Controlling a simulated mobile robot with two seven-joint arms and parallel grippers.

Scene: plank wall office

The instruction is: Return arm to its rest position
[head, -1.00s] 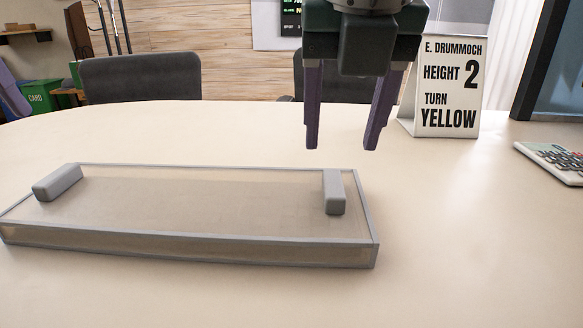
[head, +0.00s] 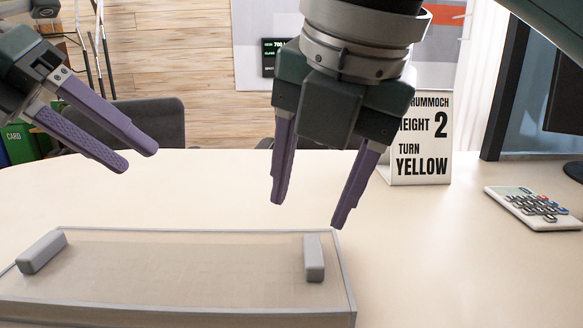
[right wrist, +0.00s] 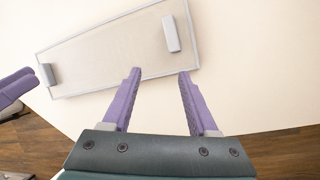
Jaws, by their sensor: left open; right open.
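My right gripper (head: 308,215) is open and empty in the head view, with purple fingers pointing down above the table, near the right end of a clear flat box. Its fingers also show in the right wrist view (right wrist: 158,78), apart with nothing between them. My left gripper (head: 140,160) is open and empty at the left of the head view, its purple fingers pointing down and to the right. Its fingertips also show at the left edge of the right wrist view (right wrist: 28,88).
The clear box (head: 180,312) with grey edges and two grey handle blocks (head: 314,258) lies on the pale table (head: 450,270). A white sign (head: 422,150) stands behind, a calculator (head: 533,208) lies right. Dark chairs (head: 150,122) stand beyond. The table's right front is clear.

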